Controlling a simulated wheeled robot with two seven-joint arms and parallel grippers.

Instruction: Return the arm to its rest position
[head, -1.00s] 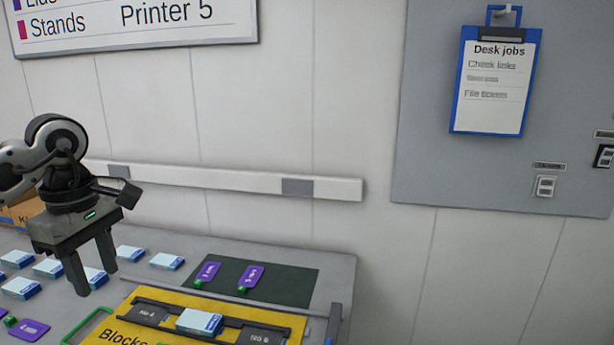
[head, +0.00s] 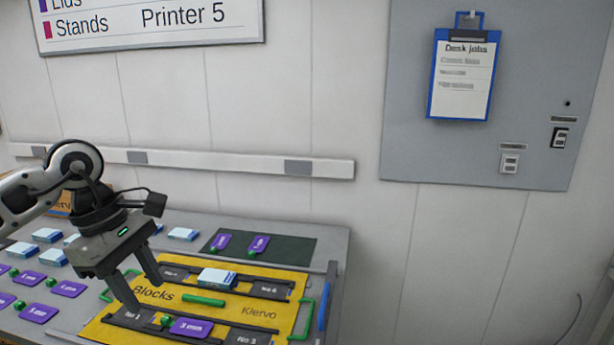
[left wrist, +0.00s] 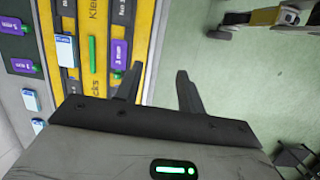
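My left arm comes in from the left in the head view. Its gripper (head: 145,292) is open, with nothing between the two fingers. It appears in front of the left part of the yellow board (head: 255,310), apparently above it. In the left wrist view the open fingers (left wrist: 158,74) are apart and empty, with green floor between them and the yellow board (left wrist: 101,12) to their left. My right arm and gripper are not in view.
The board holds a blue-white box (head: 217,278), a green bar (head: 203,300) and a purple tag (head: 191,327). Several boxes and purple tags lie left of it. A dark green mat (head: 296,250) lies behind. A wall rail (head: 230,162) runs behind the table.

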